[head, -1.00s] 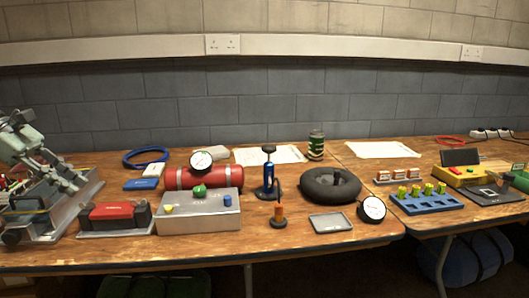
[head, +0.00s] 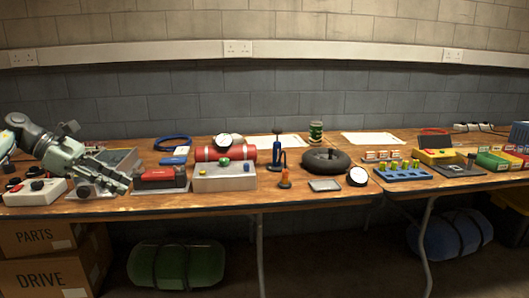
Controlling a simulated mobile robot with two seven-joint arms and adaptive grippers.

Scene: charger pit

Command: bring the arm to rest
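My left arm comes in from the left in the head view. My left gripper (head: 118,183) is at the left end of the workbench (head: 225,208), pointing right and down. Its fingers look apart, with nothing seen between them. It is left of the red and black battery-like block (head: 160,176) and in front of a grey open box (head: 120,160), which it partly hides. Whether it touches anything below cannot be told. My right gripper is not in view.
A white box with black knobs (head: 35,191) lies under my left arm. A grey box with buttons (head: 224,178), red cylinder (head: 204,153), blue pump (head: 276,152), black tyre (head: 326,160) and blue rack (head: 402,174) crowd the bench. Cardboard boxes (head: 45,275) stand below left.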

